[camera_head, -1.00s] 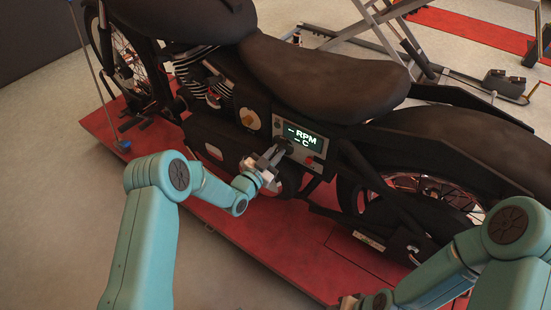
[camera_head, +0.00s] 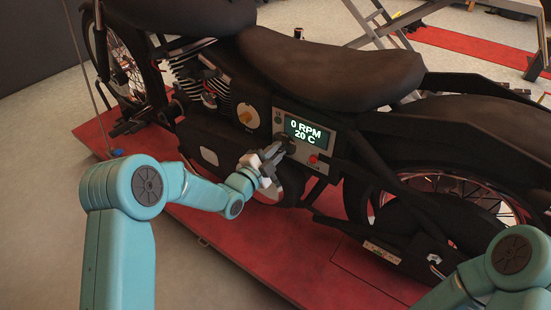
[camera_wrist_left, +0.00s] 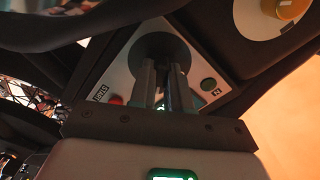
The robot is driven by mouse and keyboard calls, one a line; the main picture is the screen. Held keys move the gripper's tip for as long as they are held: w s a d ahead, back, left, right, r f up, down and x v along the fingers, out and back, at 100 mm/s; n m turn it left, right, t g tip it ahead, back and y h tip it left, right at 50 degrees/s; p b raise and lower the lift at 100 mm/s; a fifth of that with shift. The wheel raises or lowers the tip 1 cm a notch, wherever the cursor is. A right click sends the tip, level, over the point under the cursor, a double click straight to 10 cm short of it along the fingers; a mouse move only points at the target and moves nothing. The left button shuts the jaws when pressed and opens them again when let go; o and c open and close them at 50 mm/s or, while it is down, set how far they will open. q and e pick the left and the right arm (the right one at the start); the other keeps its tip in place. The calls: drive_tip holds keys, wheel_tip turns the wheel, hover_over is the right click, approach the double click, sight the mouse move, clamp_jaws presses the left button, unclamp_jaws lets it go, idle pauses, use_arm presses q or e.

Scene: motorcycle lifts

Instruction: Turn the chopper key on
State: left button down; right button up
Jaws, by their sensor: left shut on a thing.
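The chopper (camera_head: 330,70) stands on a red lift, with a grey control panel (camera_head: 281,118) on its side below the seat. The panel's screen (camera_head: 305,132) is lit and reads "0 RPM" and "20 C". My left gripper (camera_head: 281,147) reaches the panel's lower left. In the left wrist view the gripper (camera_wrist_left: 166,80) is shut on the dark round key (camera_wrist_left: 160,52) on the panel. The fingers hide part of the key.
A yellow knob on a pale disc (camera_head: 246,116) is left of the panel. The black seat (camera_head: 330,70) overhangs above. The red lift platform (camera_head: 240,230) lies below, with open grey floor in front. Another lift frame stands behind.

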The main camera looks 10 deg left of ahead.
idle(0.3)
use_arm(q)
drive_tip(key=c, duration=1.1)
unclamp_jaws()
drive_tip(key=p+v, duration=0.1)
drive_tip(key=v, duration=1.5)
drive_tip(key=shift+s, duration=0.15)
